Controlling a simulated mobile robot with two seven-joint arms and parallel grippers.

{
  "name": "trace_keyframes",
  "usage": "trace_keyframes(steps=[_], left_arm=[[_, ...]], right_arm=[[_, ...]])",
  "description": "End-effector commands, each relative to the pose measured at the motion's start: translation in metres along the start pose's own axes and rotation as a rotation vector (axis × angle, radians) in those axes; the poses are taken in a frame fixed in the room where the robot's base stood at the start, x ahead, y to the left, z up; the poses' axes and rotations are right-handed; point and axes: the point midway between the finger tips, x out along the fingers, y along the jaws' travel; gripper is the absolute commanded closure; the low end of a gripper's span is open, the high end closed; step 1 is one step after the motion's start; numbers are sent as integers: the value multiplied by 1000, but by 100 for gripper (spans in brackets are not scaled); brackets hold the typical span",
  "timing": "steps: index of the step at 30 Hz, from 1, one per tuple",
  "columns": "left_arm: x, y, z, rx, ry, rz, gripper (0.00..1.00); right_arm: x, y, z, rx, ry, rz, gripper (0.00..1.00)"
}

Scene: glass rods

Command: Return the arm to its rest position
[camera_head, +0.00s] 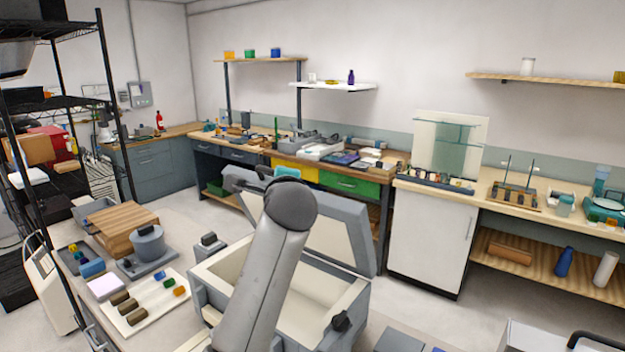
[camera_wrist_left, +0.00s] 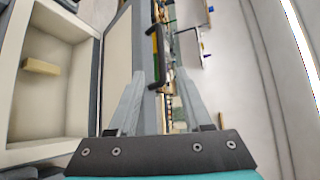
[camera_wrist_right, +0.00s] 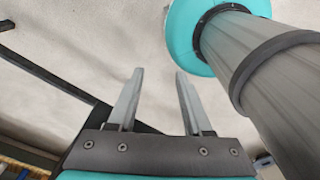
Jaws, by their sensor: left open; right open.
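My left arm rises through the middle of the head view in front of an open grey box (camera_head: 330,300); my left gripper's fingers are hidden behind it there.
The box's raised lid (camera_head: 325,215) stands close to my left arm. A bench at left holds a white tray (camera_head: 145,310) with brown blocks and a wooden board (camera_head: 122,228). A black shelf rack (camera_head: 112,100) stands at far left. Benches (camera_head: 465,185) line the back wall.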

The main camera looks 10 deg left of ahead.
Motion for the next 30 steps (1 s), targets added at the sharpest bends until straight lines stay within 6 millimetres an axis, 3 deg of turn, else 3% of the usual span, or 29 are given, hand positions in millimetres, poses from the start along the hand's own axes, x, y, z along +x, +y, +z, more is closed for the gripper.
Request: trace_keyframes(steps=[2,5,8,14,18,24,30], left_arm=[[0,5,-1,-9,3,9,50],[-3,30,-3,-56,17,48,50],[-10,74,-6,-151,41,123,50],[-47,182,-11,-407,67,333,50],[-85,248,-10,-580,53,487,50],[-154,329,-2,-812,-17,712,50],[-223,380,8,-995,-125,901,50]], right_arm=[[0,0,0,0,0,0,50],[0,0,0,0,0,0,50],[0,0,0,0,0,1,50],[0,1,0,0,1,1,50],[0,1,0,-1,1,1,50],[0,1,0,-1,1,1,50],[0,1,0,-1,1,1,50]])
